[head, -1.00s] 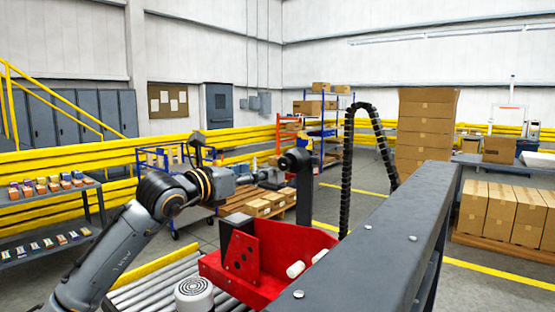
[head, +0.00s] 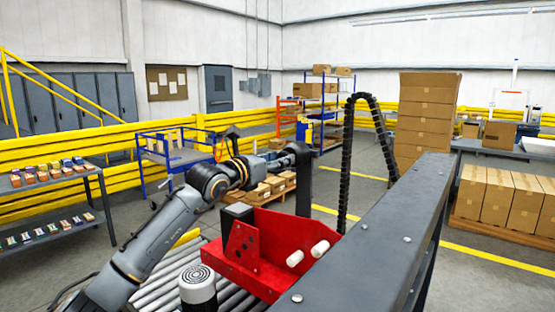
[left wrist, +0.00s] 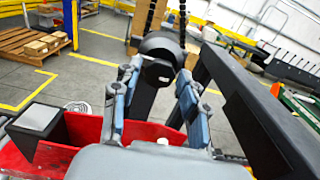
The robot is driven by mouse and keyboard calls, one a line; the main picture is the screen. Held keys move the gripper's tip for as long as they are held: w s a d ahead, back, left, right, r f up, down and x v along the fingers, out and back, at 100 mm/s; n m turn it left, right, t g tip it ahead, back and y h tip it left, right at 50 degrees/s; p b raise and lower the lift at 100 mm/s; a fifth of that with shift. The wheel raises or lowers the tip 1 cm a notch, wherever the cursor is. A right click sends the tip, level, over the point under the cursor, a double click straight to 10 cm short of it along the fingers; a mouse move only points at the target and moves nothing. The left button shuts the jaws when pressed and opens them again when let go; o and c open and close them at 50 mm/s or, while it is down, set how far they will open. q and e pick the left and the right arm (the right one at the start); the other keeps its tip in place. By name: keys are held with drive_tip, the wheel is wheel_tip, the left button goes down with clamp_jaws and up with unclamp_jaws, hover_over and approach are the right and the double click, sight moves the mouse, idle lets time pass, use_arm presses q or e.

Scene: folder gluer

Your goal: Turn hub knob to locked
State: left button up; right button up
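The black hub (head: 298,152) with a round end sits on top of a dark upright post behind the red machine tray. In the left wrist view the dark round hub end (left wrist: 160,68) is straight ahead, between my fingers. My left gripper (head: 275,162) is at the hub's left side in the head view. In the left wrist view my left gripper (left wrist: 159,75) is open, with one finger on each side of the hub. I cannot tell whether the fingers touch it. Any knob marking is too small to read. My right gripper is not in view.
The red tray (head: 262,278) with two white rollers stands below my arm, beside a long dark beam (head: 375,235) on the right. A black cable chain (head: 347,165) arches behind. A conveyor (head: 225,296) lies under my forearm. Stacked cartons (head: 425,120) stand farther back.

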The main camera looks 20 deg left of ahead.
use_arm(q)
drive_tip(key=c, duration=0.6)
drive_tip(key=shift+a+n+b, duration=0.2)
drive_tip(key=shift+n+b, duration=1.75)
drive_tip(key=shift+n, duration=6.95)
drive_tip(key=shift+c, duration=0.2)
drive_tip(key=shift+f, duration=0.1)
drive_tip(key=o, duration=1.1)
drive_tip(key=shift+o, duration=0.2)
drive_tip(key=v, duration=1.2)
